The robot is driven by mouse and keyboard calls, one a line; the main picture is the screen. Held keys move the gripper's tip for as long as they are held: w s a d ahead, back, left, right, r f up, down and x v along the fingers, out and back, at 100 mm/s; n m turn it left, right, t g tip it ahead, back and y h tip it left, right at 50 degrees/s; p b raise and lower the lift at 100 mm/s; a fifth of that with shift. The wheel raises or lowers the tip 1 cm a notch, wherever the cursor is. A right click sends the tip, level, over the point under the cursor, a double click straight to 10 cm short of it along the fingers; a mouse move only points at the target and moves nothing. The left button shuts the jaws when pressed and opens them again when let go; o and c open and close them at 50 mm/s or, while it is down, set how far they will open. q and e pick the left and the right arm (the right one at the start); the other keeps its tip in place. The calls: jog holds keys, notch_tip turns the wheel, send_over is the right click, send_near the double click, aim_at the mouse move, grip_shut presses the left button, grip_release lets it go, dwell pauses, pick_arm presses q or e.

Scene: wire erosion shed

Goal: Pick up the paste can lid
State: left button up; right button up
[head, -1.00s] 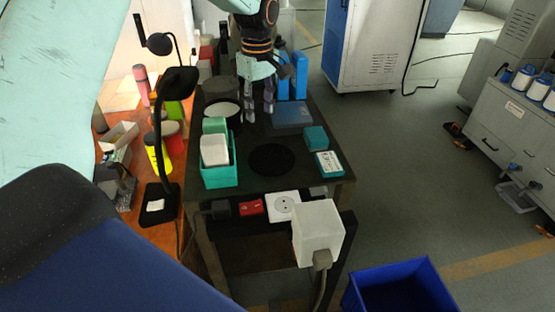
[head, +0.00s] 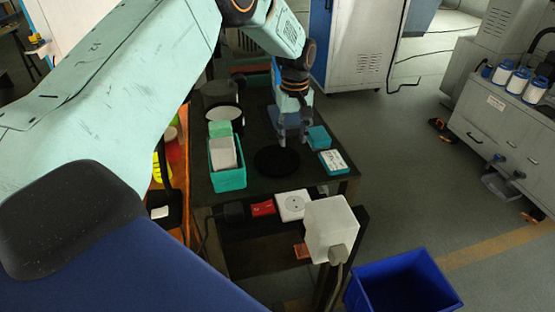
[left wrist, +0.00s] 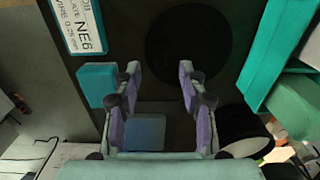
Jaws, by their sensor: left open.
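The paste can lid looks to be the flat black disc (head: 277,161) lying on the dark bench top. It also shows in the left wrist view (left wrist: 188,45), beyond the fingertips and a little right of centre. My left gripper (head: 291,140) is open and empty, just behind and to the right of the disc in the head view. In the left wrist view its two fingers (left wrist: 158,72) stand apart with nothing between them. A dark can (head: 224,114) with a pale top stands behind the disc to the left. My right gripper is out of view.
A teal box (head: 228,181) with cards stands left of the disc. A teal block (head: 318,137) and a labelled teal pack (head: 332,163) lie to its right. A blue-grey block (left wrist: 145,132) lies below the gripper. A socket strip (head: 263,208) runs along the front edge.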

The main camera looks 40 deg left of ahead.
aim_at(291, 150)
pick_arm(q)
jog(key=shift+f+p, duration=0.3)
jog(key=shift+f, duration=2)
grip_shut()
jog(key=shift+a, duration=0.1)
